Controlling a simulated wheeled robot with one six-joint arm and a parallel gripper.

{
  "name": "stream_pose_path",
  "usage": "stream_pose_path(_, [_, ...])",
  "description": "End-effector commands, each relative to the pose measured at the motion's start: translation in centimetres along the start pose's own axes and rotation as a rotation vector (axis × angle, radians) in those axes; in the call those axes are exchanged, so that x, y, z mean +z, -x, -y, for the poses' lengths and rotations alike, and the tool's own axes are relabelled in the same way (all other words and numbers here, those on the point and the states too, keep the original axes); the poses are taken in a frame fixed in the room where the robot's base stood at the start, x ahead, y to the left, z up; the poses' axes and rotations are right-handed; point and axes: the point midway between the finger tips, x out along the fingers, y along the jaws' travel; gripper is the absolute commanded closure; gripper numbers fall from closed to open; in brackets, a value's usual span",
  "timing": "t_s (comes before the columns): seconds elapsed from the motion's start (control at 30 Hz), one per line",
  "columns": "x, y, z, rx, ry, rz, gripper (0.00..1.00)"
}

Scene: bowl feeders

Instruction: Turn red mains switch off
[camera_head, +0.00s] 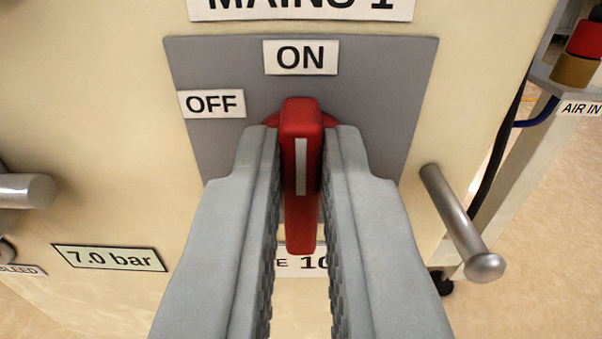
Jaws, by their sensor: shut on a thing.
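The red mains switch (300,133) is a red rotary handle with a white stripe, in the middle of the head camera view. It stands on a grey plate (395,75) under a sign reading MAINS 1. The handle stands upright in the picture, pointing at the ON label (300,57). The OFF label (212,103) is up and to the left of it. My gripper (301,150) is shut on the handle, one grey finger on each side. The fingers hide parts of the round red base and the lower plate.
A metal bar handle (455,215) sticks out at the right of the plate. Another metal handle (25,191) is at the left edge. A 7.0 bar label (108,258) is at lower left. A red and brass fitting (582,50) marked AIR IN stands at far right.

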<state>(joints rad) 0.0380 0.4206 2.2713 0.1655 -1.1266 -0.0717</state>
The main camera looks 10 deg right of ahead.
Motion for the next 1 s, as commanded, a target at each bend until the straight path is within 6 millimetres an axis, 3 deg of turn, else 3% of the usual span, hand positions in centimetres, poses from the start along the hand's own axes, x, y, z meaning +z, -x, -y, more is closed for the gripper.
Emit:
stream_pose_path(0.47, [0.02,0.0,0.17,0.0,0.106,0.0,1.0])
stream_pose_path(1.0, [0.27,0.01,0.87,-0.001,0.584,0.0,1.0])
